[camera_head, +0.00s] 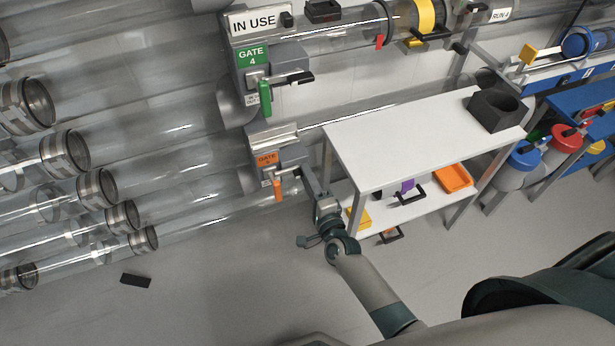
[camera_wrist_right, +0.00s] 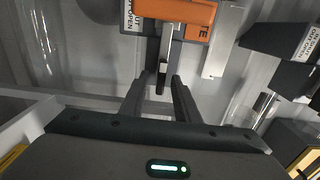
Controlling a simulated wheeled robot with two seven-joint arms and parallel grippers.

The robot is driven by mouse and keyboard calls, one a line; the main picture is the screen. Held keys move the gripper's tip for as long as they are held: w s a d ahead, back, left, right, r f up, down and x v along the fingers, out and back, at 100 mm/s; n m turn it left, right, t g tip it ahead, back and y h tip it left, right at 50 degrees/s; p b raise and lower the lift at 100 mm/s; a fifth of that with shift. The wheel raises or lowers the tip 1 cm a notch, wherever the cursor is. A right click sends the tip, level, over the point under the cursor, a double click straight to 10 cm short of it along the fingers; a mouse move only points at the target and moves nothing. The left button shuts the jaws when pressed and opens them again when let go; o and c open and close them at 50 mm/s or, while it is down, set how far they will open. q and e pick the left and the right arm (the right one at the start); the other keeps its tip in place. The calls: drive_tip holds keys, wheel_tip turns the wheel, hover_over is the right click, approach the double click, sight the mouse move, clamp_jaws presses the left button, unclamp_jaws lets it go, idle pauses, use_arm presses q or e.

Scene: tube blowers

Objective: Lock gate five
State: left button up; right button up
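The gate with an orange label (camera_head: 266,160) is on the lower tube, below gate 4 (camera_head: 252,56); its number is too small to read. An orange tag or handle (camera_head: 277,190) hangs under its small silver lever. My right gripper (camera_head: 302,174) is just right of this gate. In the right wrist view, the gripper (camera_wrist_right: 160,92) has its two fingers apart, with a silver lever with a dark tip (camera_wrist_right: 165,62) between or just beyond their tips. I cannot tell if they touch it. The orange plate (camera_wrist_right: 175,12) is above. My left gripper is not in view.
A white table (camera_head: 415,140) with a dark holder (camera_head: 495,108) stands right of my right arm. Its lower shelf holds an orange tray (camera_head: 453,177). Clear tubes (camera_head: 150,120) fill the left. A dark block (camera_head: 135,280) lies on open floor.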

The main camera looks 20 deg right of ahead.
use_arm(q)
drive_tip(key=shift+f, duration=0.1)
use_arm(e)
drive_tip(key=shift+s, duration=0.15)
